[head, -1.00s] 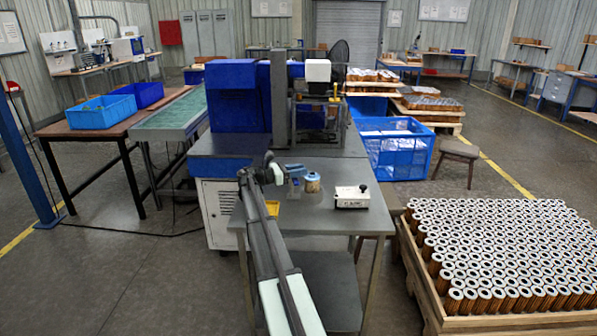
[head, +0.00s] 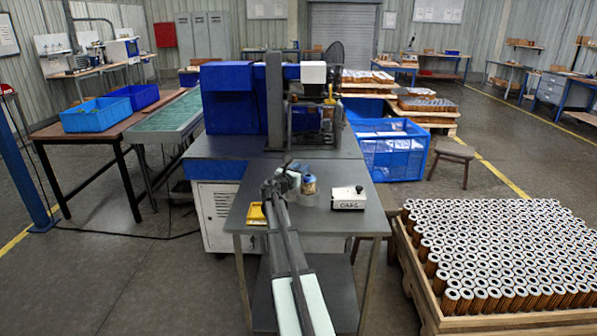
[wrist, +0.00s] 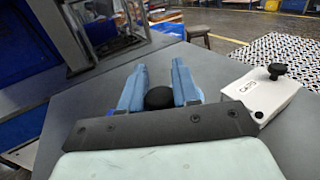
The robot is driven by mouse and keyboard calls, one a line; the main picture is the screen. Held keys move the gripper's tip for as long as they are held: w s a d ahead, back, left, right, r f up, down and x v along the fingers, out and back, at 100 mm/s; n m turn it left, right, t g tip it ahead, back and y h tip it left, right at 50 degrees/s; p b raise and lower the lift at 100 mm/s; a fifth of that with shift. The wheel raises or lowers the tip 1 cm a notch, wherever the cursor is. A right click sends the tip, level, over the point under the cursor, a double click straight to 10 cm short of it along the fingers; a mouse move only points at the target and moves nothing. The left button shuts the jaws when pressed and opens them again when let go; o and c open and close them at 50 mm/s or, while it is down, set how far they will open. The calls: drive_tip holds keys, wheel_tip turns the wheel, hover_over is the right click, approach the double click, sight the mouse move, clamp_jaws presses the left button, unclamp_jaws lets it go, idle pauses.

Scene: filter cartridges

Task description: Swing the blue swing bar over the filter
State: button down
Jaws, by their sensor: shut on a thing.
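The filter (head: 309,186) is a small, light cylinder with a blue upper part. It stands on the grey table, just right of my gripper in the head view. My gripper (wrist: 159,90) has two light blue fingers, with a round black knob (wrist: 159,98) between them. It is shut on this knob, which I take for the handle of the swing bar. In the head view my gripper (head: 287,181) hides most of the fixture. The blue bar itself cannot be clearly told from my blue fingers. The filter cannot be made out in the wrist view.
A white box (head: 348,198) stands right of the filter; the wrist view shows it (wrist: 262,98) with a black knob on top. A yellow tray (head: 257,214) lies left of my arm. A blue and grey machine (head: 232,100) stands behind. The table's front right is clear.

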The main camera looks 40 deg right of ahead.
drive_tip(key=n+t+y, duration=0.1)
drive_tip(key=t, duration=0.1)
drive_tip(key=d+n+t+y, duration=0.1)
drive_tip(key=n+t, duration=0.1)
drive_tip(key=w+n+t+y, duration=0.1)
drive_tip(key=t, duration=0.1)
drive_tip(key=shift+w+d+r, duration=0.1)
drive_tip(key=shift+d, duration=0.3)
drive_tip(key=n+t+y, duration=0.2)
drive_tip(key=w+n+y, duration=0.1)
drive_tip(key=shift+w+d+t, duration=0.1)
drive_tip(key=shift+d+t, duration=0.2)
drive_tip(key=shift+t, duration=0.1)
drive_tip(key=shift+w+t+y, duration=0.1)
drive_tip(key=shift+t+y, duration=0.2)
drive_tip(key=c, duration=0.9)
unclamp_jaws()
drive_tip(key=shift+o, duration=0.2)
drive_tip(key=v, duration=1.3)
drive_tip(key=shift+s+a, duration=0.2)
drive_tip(key=shift+s, duration=0.15)
